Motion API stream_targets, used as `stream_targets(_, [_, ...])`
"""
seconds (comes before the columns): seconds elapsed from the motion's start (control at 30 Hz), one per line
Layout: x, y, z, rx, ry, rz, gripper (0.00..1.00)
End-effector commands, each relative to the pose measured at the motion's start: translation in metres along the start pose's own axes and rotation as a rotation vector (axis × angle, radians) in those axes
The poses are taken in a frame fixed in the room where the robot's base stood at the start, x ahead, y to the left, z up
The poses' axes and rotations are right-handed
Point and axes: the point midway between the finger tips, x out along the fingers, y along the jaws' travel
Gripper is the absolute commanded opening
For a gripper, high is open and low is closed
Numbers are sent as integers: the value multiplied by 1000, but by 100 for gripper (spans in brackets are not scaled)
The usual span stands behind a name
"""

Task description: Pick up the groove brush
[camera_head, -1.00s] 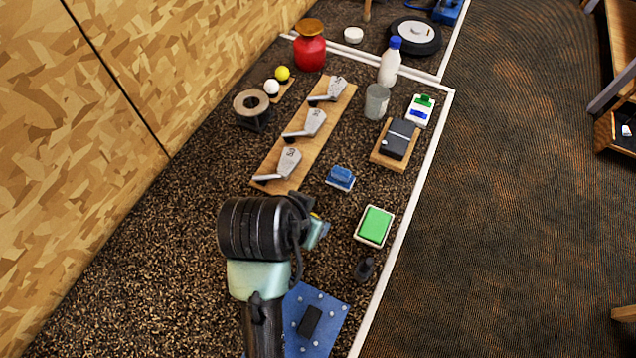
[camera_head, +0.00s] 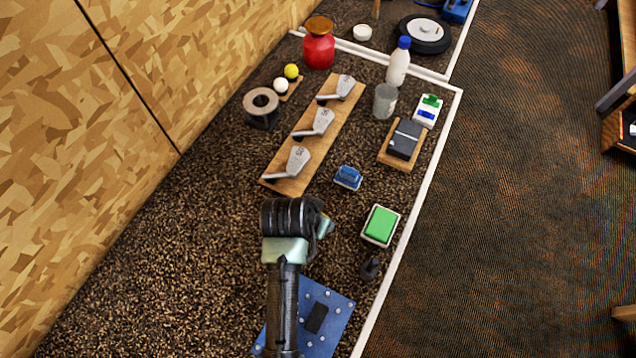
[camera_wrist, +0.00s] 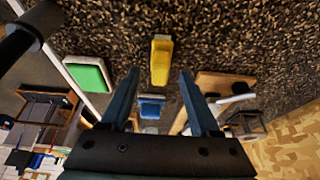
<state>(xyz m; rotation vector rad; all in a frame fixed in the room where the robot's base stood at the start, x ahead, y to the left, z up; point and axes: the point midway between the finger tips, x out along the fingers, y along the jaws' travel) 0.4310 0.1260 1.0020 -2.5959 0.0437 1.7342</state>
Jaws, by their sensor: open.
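My gripper (camera_wrist: 160,72) is open and empty, its two blue fingers apart in the wrist view. I cannot tell for sure which of these is the groove brush. In the head view my wrist hides the fingertips and most of the yellow thing.
A green pad in a white tray (camera_head: 380,225) and a small black thing (camera_head: 370,268) lie to the right.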

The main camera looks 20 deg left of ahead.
Motion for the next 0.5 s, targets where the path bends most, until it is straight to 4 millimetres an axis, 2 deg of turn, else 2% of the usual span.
stream_targets(0.2, [18, 0, 0, 0, -1, 0, 62])
stream_targets(0.47, [19, 0, 0, 0, 0, 0, 62])
stream_targets(0.5, [19, 0, 0, 0, 0, 0, 55])
